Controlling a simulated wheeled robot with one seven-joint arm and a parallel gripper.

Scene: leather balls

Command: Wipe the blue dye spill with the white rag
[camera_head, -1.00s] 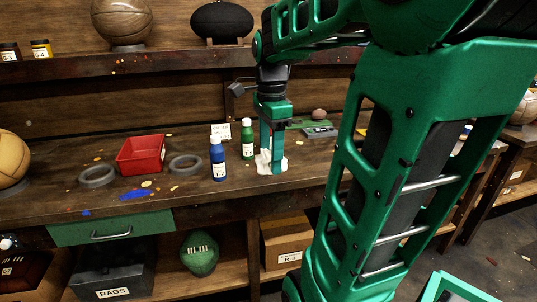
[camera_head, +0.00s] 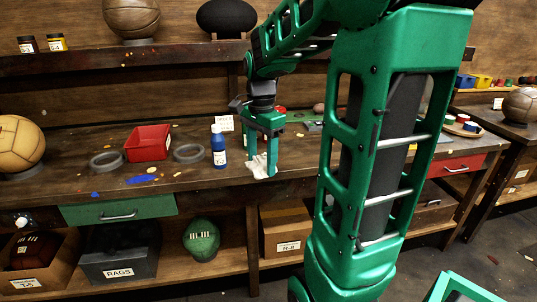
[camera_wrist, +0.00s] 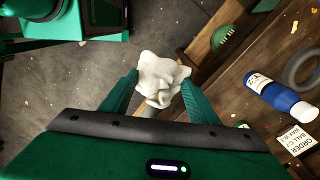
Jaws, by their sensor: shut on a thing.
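My gripper (camera_head: 265,158) is shut on the white rag (camera_head: 260,167), near the front edge of the bench top. The rag hangs crumpled below and between the fingers; whether it touches the wood is unclear. In the wrist view the rag (camera_wrist: 162,78) sits bunched between the two green fingertips. The blue dye spill (camera_head: 140,180) is a flat smear on the bench top, well to the left of my gripper. A smaller blue spot (camera_head: 95,194) lies left of it by the front edge. The spill is outside the wrist view.
A blue bottle (camera_head: 219,147) stands just left of my gripper, between it and the spill. Two grey rings (camera_head: 189,153) (camera_head: 106,161) and a red tray (camera_head: 148,143) lie behind the spill. A tan ball (camera_head: 18,145) sits at the far left. An order card (camera_head: 223,123) stands behind the bottle.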

